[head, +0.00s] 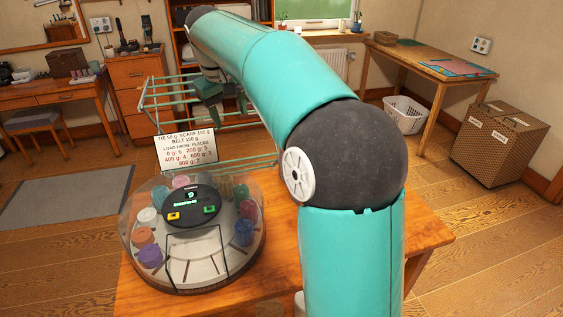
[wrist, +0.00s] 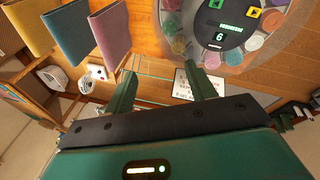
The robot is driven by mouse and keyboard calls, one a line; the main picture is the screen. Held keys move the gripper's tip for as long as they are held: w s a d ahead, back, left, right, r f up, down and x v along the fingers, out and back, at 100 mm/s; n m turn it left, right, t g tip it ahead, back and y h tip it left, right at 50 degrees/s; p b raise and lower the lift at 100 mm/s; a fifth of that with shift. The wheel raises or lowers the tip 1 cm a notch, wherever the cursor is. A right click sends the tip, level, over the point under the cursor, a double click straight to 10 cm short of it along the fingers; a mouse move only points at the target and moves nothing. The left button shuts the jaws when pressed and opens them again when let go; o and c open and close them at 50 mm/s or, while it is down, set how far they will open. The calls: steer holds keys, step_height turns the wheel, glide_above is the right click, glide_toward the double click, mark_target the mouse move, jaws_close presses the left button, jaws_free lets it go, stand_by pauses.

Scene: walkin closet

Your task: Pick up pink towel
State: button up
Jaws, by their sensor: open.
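The pink towel (wrist: 110,32) hangs at the upper left of the wrist view, a dusky pink strip beside a blue one. Its lower end in that picture is close to the left finger, with no visible contact. My gripper (wrist: 164,82) is open, with nothing between its fingers. In the head view my gripper (head: 226,98) is over the green rail rack (head: 160,101), partly hidden by my arm. The pink towel cannot be made out in the head view.
A blue towel (wrist: 70,32) and a yellow towel (wrist: 28,28) hang beside the pink one. A round domed carousel (head: 193,270) with coloured rolls stands on the wooden table (head: 430,236), with a printed sign (head: 186,149) behind it. A white basket (head: 404,115) is on the floor.

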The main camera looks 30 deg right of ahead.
steer(key=w+d+f+m, duration=0.1)
steer(key=d+f, duration=0.3)
steer(key=d, duration=0.4)
steer(key=w+d+f+m+g+y, duration=0.1)
steer(key=w+d+f, duration=0.3)
steer(key=d, duration=0.4)
steer(key=w+d+f+m+g+y, duration=0.1)
steer(key=d+f, duration=0.3)
steer(key=d, duration=0.4)
steer(key=shift+w, duration=0.65)
step_height(320, 180, down, 14)
steer(key=shift+a, duration=0.15)
steer(key=shift+w+r, duration=0.1)
steer(key=shift+r, duration=0.05)
jaws_close()
